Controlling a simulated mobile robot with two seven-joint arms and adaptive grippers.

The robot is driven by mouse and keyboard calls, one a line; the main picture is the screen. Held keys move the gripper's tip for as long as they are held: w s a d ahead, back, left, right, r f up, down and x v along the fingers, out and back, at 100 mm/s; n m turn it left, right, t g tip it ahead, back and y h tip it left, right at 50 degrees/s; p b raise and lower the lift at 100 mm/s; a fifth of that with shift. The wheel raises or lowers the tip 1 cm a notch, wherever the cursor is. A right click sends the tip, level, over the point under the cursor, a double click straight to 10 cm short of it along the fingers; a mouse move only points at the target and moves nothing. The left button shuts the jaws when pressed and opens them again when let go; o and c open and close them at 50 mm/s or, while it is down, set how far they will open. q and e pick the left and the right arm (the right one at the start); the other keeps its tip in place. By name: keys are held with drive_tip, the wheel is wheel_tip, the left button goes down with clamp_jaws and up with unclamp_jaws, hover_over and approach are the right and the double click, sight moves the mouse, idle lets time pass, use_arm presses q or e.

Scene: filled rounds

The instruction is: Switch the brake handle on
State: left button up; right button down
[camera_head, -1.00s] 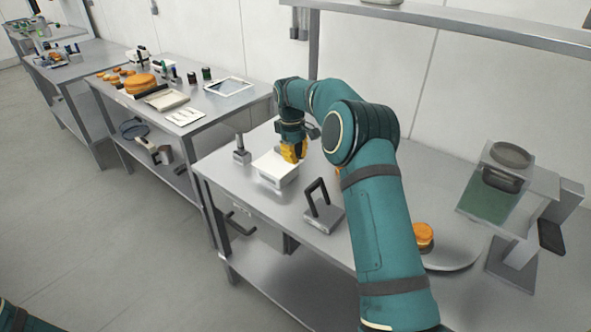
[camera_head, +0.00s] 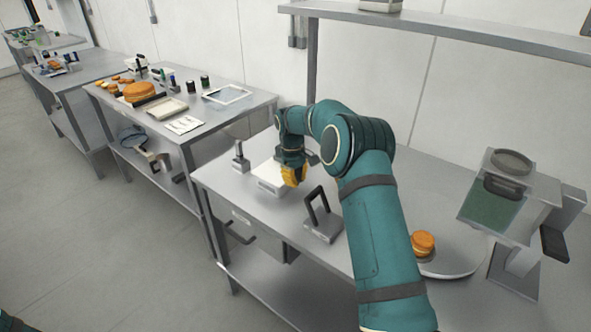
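My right gripper (camera_head: 293,177), with yellow fingers, points down at the right side of a low white box (camera_head: 271,178) on the near steel table. Whether it touches the box, and how far its fingers are apart, I cannot tell. A grey block with an upright black handle frame (camera_head: 322,216) stands to its right, apart from it. A small grey block with an upright stem (camera_head: 240,157) stands at the table's left end. Neither is clearly marked as the brake handle. My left gripper is out of view.
An orange round piece (camera_head: 423,243) sits on a round plate (camera_head: 462,262) right of my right arm. A clear-sided device (camera_head: 496,200) stands at the far right. A second table (camera_head: 205,118) with trays and orange rounds is at the left. A shelf (camera_head: 450,27) runs above.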

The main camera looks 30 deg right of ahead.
drive_tip(key=f, duration=0.3)
drive_tip(key=shift+s+d+f, duration=0.1)
drive_tip(key=shift+s+f, duration=0.1)
drive_tip(key=shift+f, duration=0.15)
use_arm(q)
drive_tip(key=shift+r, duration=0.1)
use_arm(e)
drive_tip(key=s, duration=0.1)
drive_tip(key=s+d+r, duration=0.1)
drive_tip(key=s, duration=0.1)
drive_tip(key=shift+s+d+r, duration=0.1)
drive_tip(key=shift+d+r, duration=0.1)
drive_tip(key=shift+r, duration=0.15)
drive_tip(key=shift+r, duration=0.1)
use_arm(q)
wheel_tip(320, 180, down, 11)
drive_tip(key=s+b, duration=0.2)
drive_tip(key=b, duration=0.8)
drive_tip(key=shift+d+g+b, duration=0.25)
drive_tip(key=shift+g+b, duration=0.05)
use_arm(e)
drive_tip(key=s+d+r+t+y, duration=0.2)
drive_tip(key=s+d+t, duration=0.2)
drive_tip(key=s, duration=0.5)
drive_tip(key=shift+s+t, duration=0.4)
drive_tip(key=shift+t, duration=0.4)
drive_tip(key=shift+s, duration=0.1)
